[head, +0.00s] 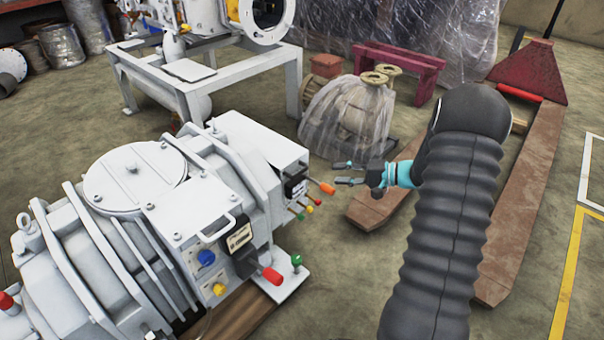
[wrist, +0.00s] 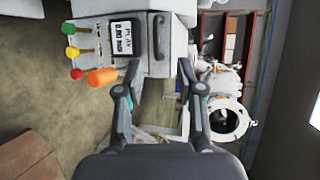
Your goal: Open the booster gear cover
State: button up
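The white vacuum machine (head: 120,250) fills the lower left of the head view. Its right end is a boxy white housing (head: 262,148) with a small display; this end also shows at the top of the wrist view (wrist: 100,8). A dark curved handle (wrist: 158,36) is on its face there, beside the display (wrist: 122,38). No label marks the booster gear cover, so I cannot tell its exact outline. My gripper (head: 340,173) is to the right of this end, apart from it. In the wrist view my gripper (wrist: 158,70) has spread fingers, empty, below the handle.
An orange-tipped lever (head: 327,187) sticks out from the machine's end near my fingers, with several coloured knobs below it. A plastic-wrapped machine (head: 350,120) stands behind my gripper. A rusty pallet jack (head: 530,200) lies to the right. Open floor surrounds them.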

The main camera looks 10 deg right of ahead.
aim_at(302, 170)
jog(key=shift+t, duration=0.3)
jog(key=x, duration=0.9)
jog(key=w+f+x, duration=0.1)
jog(key=x, duration=0.3)
jog(key=shift+d+f, duration=0.1)
jog(key=shift+d, duration=0.1)
grip_shut()
